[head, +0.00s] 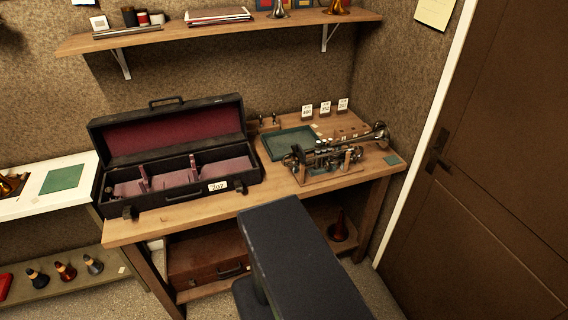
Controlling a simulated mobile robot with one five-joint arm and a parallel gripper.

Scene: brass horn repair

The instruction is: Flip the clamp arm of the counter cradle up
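A brass instrument like a trumpet (325,152) lies on the right part of the wooden counter (205,212), its bell toward the back right. It rests on the counter cradle, whose short wooden uprights (347,161) show at the front of the instrument. The clamp arm of the cradle is too small and too mixed with the dark metal parts to tell whether it is up or down. My gripper is not in view.
An open black case (122,201) with red lining takes up the counter's left part. A green tray (268,148) lies behind the cradle, with small number cards (325,108) farther back. A shelf (220,30) hangs above. A brown door (490,170) stands right.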

